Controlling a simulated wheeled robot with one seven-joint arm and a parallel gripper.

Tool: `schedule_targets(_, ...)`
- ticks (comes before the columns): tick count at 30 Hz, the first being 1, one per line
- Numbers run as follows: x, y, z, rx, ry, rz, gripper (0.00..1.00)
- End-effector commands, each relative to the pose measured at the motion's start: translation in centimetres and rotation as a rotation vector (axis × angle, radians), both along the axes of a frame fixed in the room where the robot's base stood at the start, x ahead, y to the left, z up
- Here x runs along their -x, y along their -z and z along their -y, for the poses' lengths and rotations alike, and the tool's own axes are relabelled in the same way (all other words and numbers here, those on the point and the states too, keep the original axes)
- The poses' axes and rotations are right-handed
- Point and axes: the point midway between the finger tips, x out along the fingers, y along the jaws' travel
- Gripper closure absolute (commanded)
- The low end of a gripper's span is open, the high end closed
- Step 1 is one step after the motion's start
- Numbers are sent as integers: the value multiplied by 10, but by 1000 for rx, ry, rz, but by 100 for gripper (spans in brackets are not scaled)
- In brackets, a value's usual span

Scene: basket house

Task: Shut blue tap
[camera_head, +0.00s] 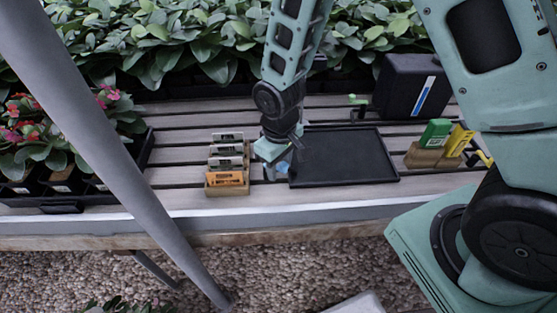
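My gripper (286,158) points down at the left edge of a black tray, in the middle of the bench. A small blue part (283,166), which looks like the handle of the blue tap, shows just beside and below the gripper. Most of this tap is hidden by my gripper and wrist. I cannot tell whether the gripper touches it, or whether its fingers are open or shut. A green-handled tap (357,99) stands behind the tray, and a yellow-handled one (482,156) is at the right, partly hidden by my arm.
The black tray (345,158) is empty. A wooden rack with packets (228,181) stands left of the gripper. A wooden holder (428,157) with green and yellow boxes, a black case (410,88) and potted plants (45,150) surround the space. A grey pole (115,155) crosses the left foreground.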

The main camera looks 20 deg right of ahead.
Motion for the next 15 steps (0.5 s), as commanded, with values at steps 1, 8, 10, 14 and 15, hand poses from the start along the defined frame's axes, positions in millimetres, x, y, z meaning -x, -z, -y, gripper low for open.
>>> schedule_targets(1,1,0,-3,0,-2,1,62)
schedule_targets(8,6,0,-13,0,-1,1,62)
schedule_targets(10,7,0,-15,0,0,1,62)
schedule_targets(14,10,0,-21,0,-1,1,62)
schedule_targets(15,11,0,-23,0,0,0,62)
